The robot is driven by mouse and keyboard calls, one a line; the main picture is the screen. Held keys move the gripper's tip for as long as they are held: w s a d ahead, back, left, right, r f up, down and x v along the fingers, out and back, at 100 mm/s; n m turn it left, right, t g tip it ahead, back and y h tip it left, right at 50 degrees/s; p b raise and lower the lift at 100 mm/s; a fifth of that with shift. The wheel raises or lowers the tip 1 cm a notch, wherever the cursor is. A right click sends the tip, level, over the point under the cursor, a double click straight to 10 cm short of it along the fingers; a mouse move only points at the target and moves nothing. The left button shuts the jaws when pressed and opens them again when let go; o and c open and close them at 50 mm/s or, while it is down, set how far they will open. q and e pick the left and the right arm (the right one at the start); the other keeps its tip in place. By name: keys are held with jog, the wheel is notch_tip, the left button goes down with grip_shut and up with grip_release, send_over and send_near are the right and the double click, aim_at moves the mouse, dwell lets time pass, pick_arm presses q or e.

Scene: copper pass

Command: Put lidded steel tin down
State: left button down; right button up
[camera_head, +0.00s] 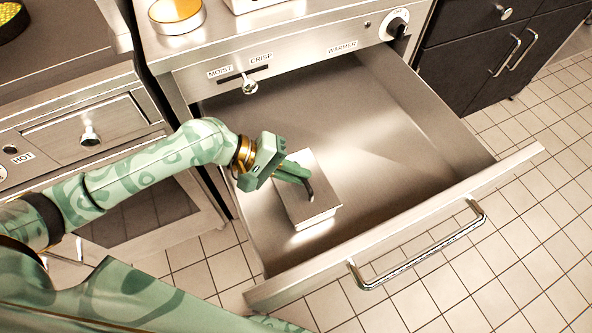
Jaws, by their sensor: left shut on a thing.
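The lidded steel tin (318,207) is a grey, box-shaped tin with a flat lid. It is inside the open warmer drawer (400,130), near the drawer's left front. My left gripper (306,184) reaches in from the left and is shut on the tin at its top. The gripper hides part of the lid. The tin looks at or very close to the drawer floor; I cannot tell whether it touches. My right gripper is not in view.
The drawer front with its bar handle (420,252) stands pulled out over the tiled floor. The drawer's middle and right are empty. A slider knob (249,86) and a dial (397,25) sit on the panel above. A round tin (177,14) stands on top.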

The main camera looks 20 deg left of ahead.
pick_arm(q)
jog(key=c, duration=1.5)
grip_release()
